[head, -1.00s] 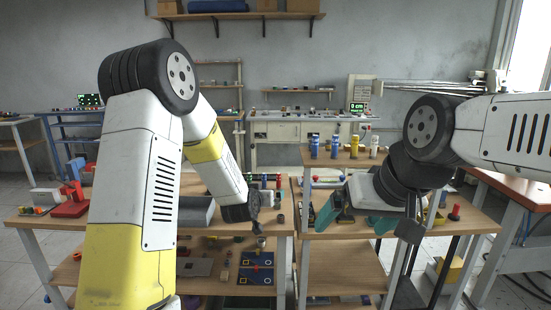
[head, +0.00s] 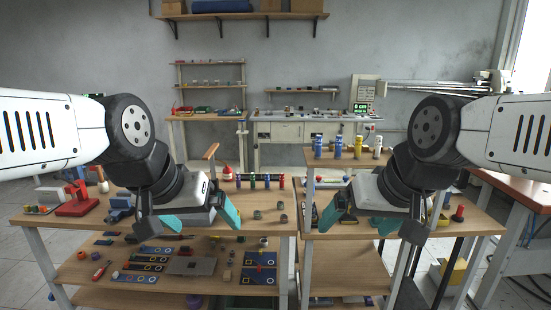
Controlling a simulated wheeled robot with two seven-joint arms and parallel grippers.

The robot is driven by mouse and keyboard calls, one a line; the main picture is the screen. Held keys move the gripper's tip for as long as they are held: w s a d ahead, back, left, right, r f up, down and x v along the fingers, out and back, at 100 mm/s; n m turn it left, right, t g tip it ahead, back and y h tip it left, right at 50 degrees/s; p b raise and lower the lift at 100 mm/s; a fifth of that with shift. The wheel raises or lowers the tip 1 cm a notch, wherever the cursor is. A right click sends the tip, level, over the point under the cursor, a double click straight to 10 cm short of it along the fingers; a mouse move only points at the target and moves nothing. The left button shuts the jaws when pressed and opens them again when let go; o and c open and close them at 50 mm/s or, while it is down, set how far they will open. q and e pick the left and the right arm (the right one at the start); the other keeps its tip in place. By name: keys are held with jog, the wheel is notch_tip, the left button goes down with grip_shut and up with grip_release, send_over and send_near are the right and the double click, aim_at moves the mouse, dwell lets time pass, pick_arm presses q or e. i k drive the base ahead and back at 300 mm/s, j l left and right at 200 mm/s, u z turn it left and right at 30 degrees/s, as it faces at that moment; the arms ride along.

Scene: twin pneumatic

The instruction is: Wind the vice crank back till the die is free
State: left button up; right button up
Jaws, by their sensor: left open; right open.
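My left gripper (head: 203,217) hangs over the left workbench with its two teal fingers apart and nothing visible between them. My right gripper (head: 357,219) hangs over the right workbench, also open and apparently empty. I cannot clearly make out the vice, its crank or the die. A red block-shaped device (head: 77,207) and a small blue device (head: 120,203) stand on the left bench, left of my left gripper; either is too small to identify surely. My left gripper and wrist hide part of the bench top behind them.
A rack of coloured cylinders (head: 260,181) stands at the left bench's back. Blue, yellow and white bottles (head: 338,147) stand on a raised shelf at right. Small parts and a blue board (head: 260,268) lie on the lower shelf. A gap separates the benches.

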aim_at(109, 219)
jog(key=u, duration=1.4)
